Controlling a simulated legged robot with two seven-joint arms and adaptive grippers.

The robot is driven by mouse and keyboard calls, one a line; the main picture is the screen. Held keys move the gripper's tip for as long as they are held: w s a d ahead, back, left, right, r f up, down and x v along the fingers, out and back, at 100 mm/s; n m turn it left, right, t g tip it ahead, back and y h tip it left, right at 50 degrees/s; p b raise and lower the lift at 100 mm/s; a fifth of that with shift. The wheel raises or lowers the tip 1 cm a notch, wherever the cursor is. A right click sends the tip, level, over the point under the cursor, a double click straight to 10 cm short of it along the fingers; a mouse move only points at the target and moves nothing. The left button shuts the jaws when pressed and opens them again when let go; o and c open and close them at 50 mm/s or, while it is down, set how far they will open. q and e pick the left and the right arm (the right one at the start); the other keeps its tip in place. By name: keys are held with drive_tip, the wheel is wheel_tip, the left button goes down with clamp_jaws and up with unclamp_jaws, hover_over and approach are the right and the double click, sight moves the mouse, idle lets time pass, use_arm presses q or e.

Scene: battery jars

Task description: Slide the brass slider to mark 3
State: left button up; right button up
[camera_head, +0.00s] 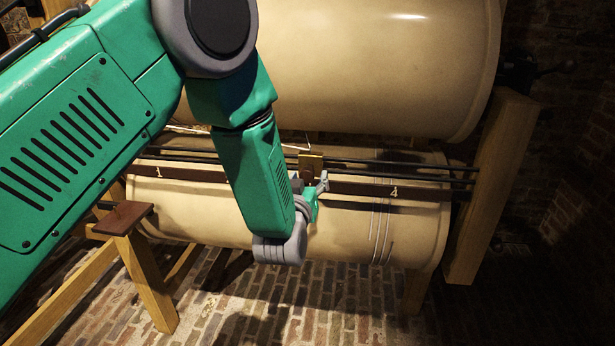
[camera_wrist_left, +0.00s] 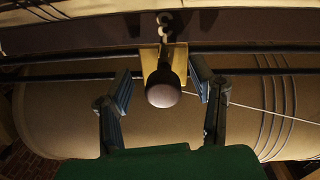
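The brass slider (camera_head: 316,161) sits on two dark rods in front of the lower cream jar, between the 1 and 4 marks. In the left wrist view, the brass slider (camera_wrist_left: 148,60) carries a round dark knob (camera_wrist_left: 163,91) facing the camera. My left gripper (camera_head: 318,188) is at the slider. In the wrist view, the left gripper (camera_wrist_left: 162,83) is open, with one finger on each side of the knob and visible gaps between. The mark 1 (camera_head: 186,170) and mark 4 (camera_head: 394,191) show on the dark scale bar. My right gripper is not in view.
The lower jar (camera_head: 420,235) lies just behind the rods, with the upper jar (camera_head: 370,60) above it. A wooden post (camera_head: 490,190) stands at the right end. A wooden stand (camera_head: 150,275) is at lower left. The brick floor (camera_head: 330,325) is clear in front.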

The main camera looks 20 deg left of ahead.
use_arm(q)
drive_tip(key=shift+a+r, duration=0.2)
drive_tip(key=shift+s, duration=0.15)
drive_tip(key=s+d, duration=0.2)
drive_tip(key=s, duration=0.9)
drive_tip(key=shift+s+d, duration=0.15)
drive_tip(key=shift+d, duration=0.05)
drive_tip(key=shift+f, duration=0.1)
